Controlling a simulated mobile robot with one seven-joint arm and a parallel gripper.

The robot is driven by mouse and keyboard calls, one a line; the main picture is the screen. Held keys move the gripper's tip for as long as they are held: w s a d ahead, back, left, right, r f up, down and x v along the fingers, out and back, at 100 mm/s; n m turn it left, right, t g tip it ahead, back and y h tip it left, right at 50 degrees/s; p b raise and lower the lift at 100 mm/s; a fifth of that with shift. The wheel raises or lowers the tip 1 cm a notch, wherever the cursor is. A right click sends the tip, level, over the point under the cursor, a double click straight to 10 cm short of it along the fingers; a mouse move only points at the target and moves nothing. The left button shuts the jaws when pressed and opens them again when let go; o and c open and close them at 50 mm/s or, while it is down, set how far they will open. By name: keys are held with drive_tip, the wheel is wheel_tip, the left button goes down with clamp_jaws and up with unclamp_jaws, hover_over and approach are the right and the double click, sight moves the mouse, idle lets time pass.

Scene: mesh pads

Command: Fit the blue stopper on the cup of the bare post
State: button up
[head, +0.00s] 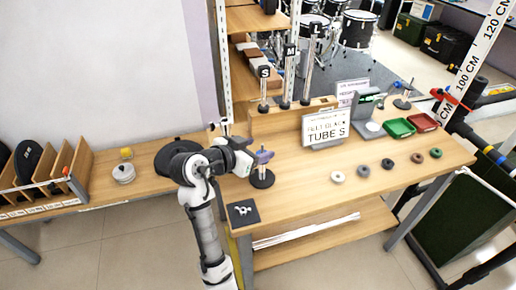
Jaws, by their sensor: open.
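A small dark stand (262,178) with a round base stands at the table's left end, with a purple-blue piece (263,156) at its top. A second small stand (402,104) is at the back right, with a blue-green piece (406,92) at its top. I cannot tell which piece is the blue stopper, nor make out a cup. Three upright posts lettered S (263,88), M (288,75) and L (309,65) rise at the back. My gripper (243,157) is open, just left of the near stand; its fingertips are hard to see and I see nothing held.
A black pad (243,213) with small white pieces lies at the front left corner. A sign (325,129), a green tray (399,128) and a red tray (423,122) stand behind. The middle is clear.

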drive_tip(key=b+v, duration=0.2)
drive_tip(key=v, duration=1)
drive_tip(key=shift+s+a+r, duration=0.15)
drive_tip(key=shift+s+r, duration=0.05)
